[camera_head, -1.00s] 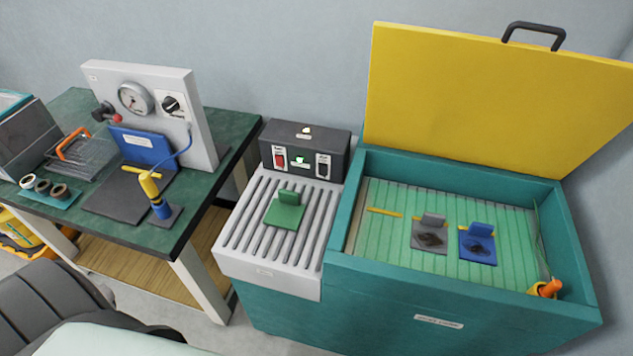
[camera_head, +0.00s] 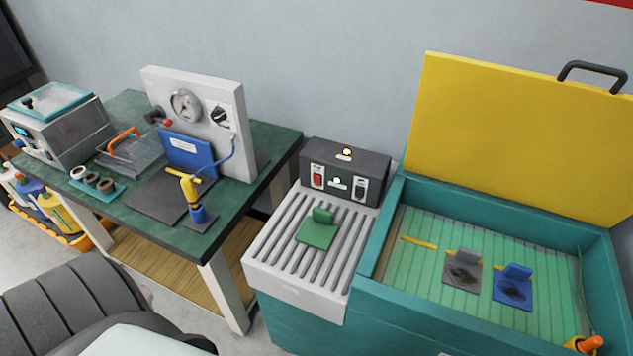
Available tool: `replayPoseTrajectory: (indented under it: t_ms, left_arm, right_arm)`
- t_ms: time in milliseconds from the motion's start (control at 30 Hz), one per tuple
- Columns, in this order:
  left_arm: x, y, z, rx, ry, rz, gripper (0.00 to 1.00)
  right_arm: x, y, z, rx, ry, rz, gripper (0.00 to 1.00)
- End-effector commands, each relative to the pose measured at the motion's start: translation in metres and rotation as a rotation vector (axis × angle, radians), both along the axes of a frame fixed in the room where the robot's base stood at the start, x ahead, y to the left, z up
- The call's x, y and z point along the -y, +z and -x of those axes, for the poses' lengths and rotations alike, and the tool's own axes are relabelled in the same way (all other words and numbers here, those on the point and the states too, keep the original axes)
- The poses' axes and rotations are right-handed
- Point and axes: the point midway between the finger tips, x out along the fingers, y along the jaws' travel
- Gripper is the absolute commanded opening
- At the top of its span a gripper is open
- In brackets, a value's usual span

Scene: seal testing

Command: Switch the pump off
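A dark grey control box (camera_head: 345,160) stands at the back of the grey slatted drain board, beside the teal tank. Its front has a red switch (camera_head: 318,177) at left and a dark switch (camera_head: 359,187) at right, each on a white plate. A small green-lit label (camera_head: 337,182) sits between them and a pale lamp (camera_head: 347,153) is on top. The lettering is too small to read, so I cannot tell which switch is the pump's. Neither of my grippers is in view; a dark ribbed part of my body fills the lower left.
The teal tank (camera_head: 392,240) has its yellow lid (camera_head: 520,130) raised and holds grey and blue plates. A green plate (camera_head: 318,232) lies on the slatted board (camera_head: 262,262). The green-topped bench (camera_head: 130,105) carries a gauge panel (camera_head: 158,88) with a black knob.

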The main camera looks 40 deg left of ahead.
Motion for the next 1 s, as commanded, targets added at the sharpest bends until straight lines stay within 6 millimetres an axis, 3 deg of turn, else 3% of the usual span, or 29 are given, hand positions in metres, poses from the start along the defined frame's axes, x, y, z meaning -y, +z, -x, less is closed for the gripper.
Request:
replayPoseTrajectory:
  t_ms: [267, 1000]
  left_arm:
    - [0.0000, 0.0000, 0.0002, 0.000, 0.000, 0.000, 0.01]
    - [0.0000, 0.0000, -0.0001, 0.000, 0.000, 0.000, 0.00]
  right_arm:
    - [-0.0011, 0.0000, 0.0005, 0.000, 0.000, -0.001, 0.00]
    - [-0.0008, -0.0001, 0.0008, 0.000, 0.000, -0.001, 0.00]
